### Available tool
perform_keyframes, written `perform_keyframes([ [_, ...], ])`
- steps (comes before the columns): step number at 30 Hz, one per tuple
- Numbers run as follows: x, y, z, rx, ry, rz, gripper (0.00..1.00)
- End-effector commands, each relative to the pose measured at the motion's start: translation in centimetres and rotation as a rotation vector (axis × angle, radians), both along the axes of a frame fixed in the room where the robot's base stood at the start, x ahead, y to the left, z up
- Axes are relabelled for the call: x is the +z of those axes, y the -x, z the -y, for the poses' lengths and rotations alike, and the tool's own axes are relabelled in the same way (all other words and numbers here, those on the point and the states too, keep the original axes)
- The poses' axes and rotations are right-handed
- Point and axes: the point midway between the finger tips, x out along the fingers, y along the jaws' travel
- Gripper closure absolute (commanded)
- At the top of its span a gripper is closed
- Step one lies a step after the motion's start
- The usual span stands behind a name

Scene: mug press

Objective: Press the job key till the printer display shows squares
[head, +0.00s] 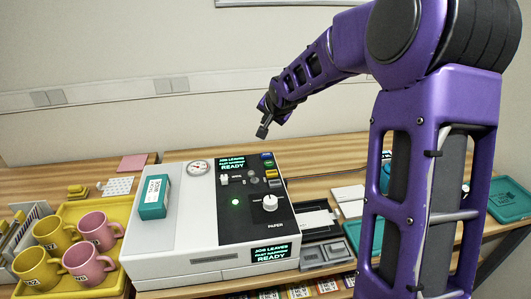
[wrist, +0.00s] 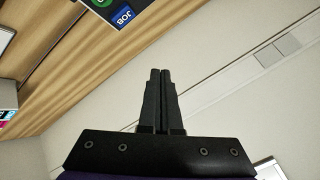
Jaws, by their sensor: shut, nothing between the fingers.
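The white printer (head: 190,215) stands on the table with a black control panel. Its upper display (head: 232,164) reads "JOB LEAVES" and "READY", with a middle line too small to read surely. A front display (head: 270,253) shows the same text. The blue job key (wrist: 123,17), marked "JOB", is at the top edge of the wrist view. In the head view a blue key (head: 267,156) tops the column at the panel's far right. My gripper (head: 262,131) is shut and empty, in the air above the panel's far end, apart from the keys. Its fingers also show in the wrist view (wrist: 159,72).
A teal and white box (head: 153,197) lies on the printer's lid beside a round gauge (head: 197,167). A dial (head: 270,202) sits on the panel. A yellow tray (head: 75,207) with yellow and pink mugs is at left. A wall (head: 120,120) rises behind the table.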

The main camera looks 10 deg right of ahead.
Motion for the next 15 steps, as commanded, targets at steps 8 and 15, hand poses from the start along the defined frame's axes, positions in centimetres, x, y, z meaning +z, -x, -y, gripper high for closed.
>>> perform_keyframes([
  [8, -0.3, 0.0, 0.0, -0.001, -0.001, 0.001, 1.0],
  [15, -3.0, 0.0, -0.1, 0.002, 0.001, -0.001, 1.0],
])
